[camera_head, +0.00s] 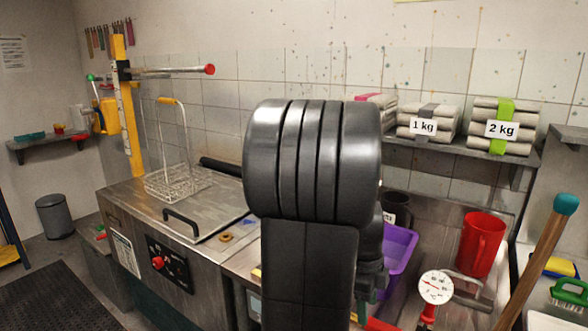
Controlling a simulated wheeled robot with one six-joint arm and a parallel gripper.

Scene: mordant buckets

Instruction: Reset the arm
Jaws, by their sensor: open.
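My arm (310,165) stands upright in the middle of the head view, with a thick ribbed black joint at its top. A further dark part of the arm shows behind its right side, low in the picture. My gripper is not visible; the arm may hide it or it may be outside the frame. The arm covers part of the steel counter and the wall behind it.
A steel vat (180,215) with a wire basket (178,183) stands left. Right are a purple tub (398,250), red jug (482,245), dial gauge (436,287) and wooden handle (540,255). A shelf (465,150) holds labelled bundles (502,127). The left floor (75,300) is mostly clear.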

